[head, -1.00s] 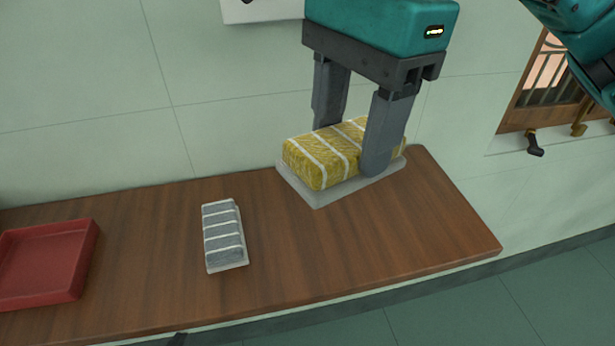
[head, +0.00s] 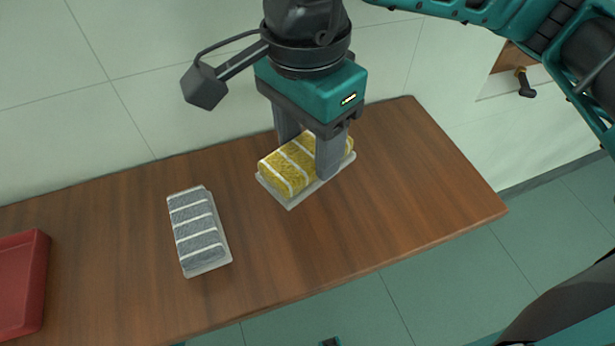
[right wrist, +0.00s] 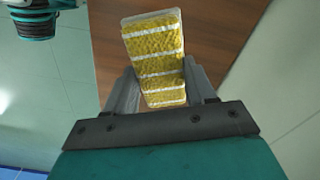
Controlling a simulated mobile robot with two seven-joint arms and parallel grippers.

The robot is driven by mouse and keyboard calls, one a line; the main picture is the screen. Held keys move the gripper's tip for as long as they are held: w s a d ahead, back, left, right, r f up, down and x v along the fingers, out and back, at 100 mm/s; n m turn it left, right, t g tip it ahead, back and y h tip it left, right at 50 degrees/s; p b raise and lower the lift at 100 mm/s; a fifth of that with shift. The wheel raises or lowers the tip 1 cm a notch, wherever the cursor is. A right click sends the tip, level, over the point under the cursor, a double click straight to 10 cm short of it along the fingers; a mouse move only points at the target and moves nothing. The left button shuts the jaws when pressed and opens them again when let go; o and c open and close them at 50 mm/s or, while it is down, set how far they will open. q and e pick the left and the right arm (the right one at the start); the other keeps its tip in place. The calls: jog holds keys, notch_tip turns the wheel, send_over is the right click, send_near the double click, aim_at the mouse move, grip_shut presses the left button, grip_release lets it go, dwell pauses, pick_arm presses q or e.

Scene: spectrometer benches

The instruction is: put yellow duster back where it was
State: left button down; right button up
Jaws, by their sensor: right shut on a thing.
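The yellow duster (head: 279,172) has white stripes and a pale flat base. It is at the right part of the wooden bench in the head view, near the wall. My right gripper (head: 308,160) comes down from above and is shut on the duster, one finger on each long side. The right wrist view shows the duster (right wrist: 155,50) between the fingers, its striped face and pale edge visible. I cannot tell whether its base touches the bench top.
A grey striped duster (head: 198,232) lies on the wooden bench (head: 420,190) left of the yellow one. A red tray (head: 22,285) stands at the far left. The bench's right end is bare.

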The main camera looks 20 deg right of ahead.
aim_at(306, 149)
notch_tip(306, 149, down, 7)
jog(key=shift+f, duration=0.15)
jog(key=o, duration=0.9)
jog(key=shift+o, duration=0.2)
notch_tip(306, 149, up, 12)
jog(key=shift+a+r, duration=0.1)
jog(key=shift+a, duration=0.05)
dwell(0.4)
